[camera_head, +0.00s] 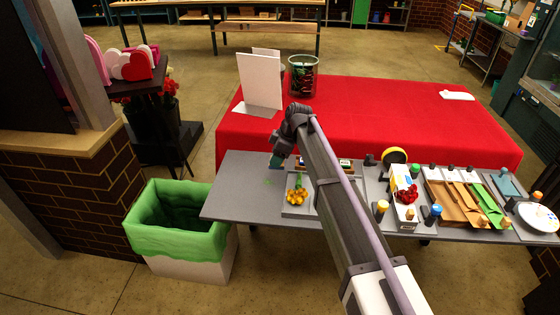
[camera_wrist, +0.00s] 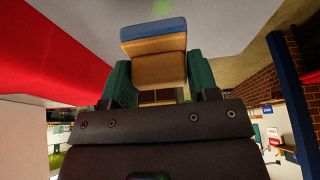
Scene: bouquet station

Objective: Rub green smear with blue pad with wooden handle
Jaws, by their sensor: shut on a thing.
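My gripper (camera_wrist: 157,76) has teal fingers and is shut on the wooden handle of the blue pad (camera_wrist: 153,29). The blue face points away from the fingers, towards the grey table (camera_head: 228,187). A faint green smear (camera_wrist: 165,6) shows at the top edge of the wrist view, just beyond the pad. In the head view the smear is a small green spot (camera_head: 268,182) on the left part of the grey table, just below my gripper (camera_head: 277,163). I cannot tell whether the pad touches the table.
A tray with yellow flowers (camera_head: 297,196) lies just right of the smear. Further right are red flowers (camera_head: 407,193) and wooden and green trays (camera_head: 483,205). A green-lined bin (camera_head: 200,230) stands left of the table. A red-covered table (camera_head: 400,115) is behind. The table's left end is bare.

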